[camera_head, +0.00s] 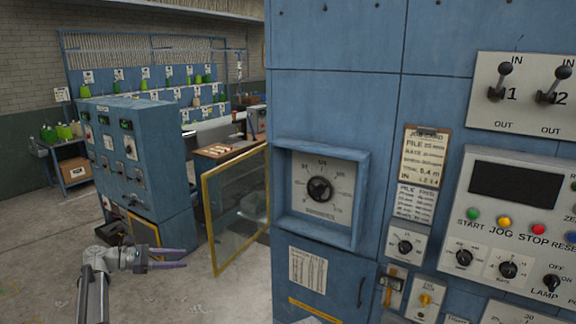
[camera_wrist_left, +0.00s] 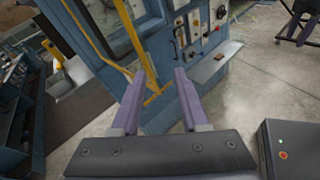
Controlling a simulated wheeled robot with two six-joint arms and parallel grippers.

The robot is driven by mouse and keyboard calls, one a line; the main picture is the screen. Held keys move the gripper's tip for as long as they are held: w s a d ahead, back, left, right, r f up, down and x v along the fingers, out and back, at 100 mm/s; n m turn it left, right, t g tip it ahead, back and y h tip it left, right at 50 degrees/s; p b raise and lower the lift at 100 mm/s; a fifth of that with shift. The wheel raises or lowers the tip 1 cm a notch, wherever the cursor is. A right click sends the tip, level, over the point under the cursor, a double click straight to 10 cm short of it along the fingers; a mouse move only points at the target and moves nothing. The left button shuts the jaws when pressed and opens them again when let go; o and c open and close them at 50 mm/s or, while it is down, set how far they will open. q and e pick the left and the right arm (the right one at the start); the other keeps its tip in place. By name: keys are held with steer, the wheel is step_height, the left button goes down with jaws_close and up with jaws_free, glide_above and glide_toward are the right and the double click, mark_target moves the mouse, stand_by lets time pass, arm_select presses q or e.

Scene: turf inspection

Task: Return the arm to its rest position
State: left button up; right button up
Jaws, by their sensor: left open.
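My left gripper (camera_head: 168,259) reaches in from the lower left in the head view, over the concrete floor. Its two purple fingers point right and stand apart with nothing between them. In the left wrist view the same gripper (camera_wrist_left: 160,82) shows its open, empty fingers, with the blue cabinet and part of a yellow frame beyond them. The gripper appears clear of the cabinet, though the exact gap is hard to tell. My right gripper is not in the head view.
A large blue control cabinet (camera_head: 335,100) fills the right side, with a dial (camera_head: 319,189), switches and buttons. A yellow-framed mesh gate (camera_head: 236,205) stands open beside it. A smaller blue console (camera_head: 138,165) stands at left. Bare floor (camera_head: 35,260) lies at lower left.

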arm_select(q)
steer(key=s+d+f+m+g+y+b, duration=0.25)
steer(key=s+d+f+m, duration=0.35)
steer(key=d, duration=0.5)
steer(key=s+d+f+m+g+y+b, duration=0.1)
steer(key=s+d+f+m+g+y, duration=0.25)
steer(key=s+d+f, duration=0.55)
steer(key=s+d+f+m+y+b, duration=0.1)
steer(key=s+d+f+m+y, duration=0.2)
steer(key=s+m, duration=0.4)
steer(key=s+d+f+m+y+b, duration=0.2)
steer(key=s+d+f+m+y, duration=0.2)
steer(key=s+f+m+y, duration=0.1)
steer(key=s+m+y, duration=0.1)
steer(key=s+m, duration=0.1)
steer(key=s, duration=0.1)
steer(key=shift+d+f, duration=0.15)
steer(key=shift+d, duration=0.1)
steer(key=shift+m, duration=0.25)
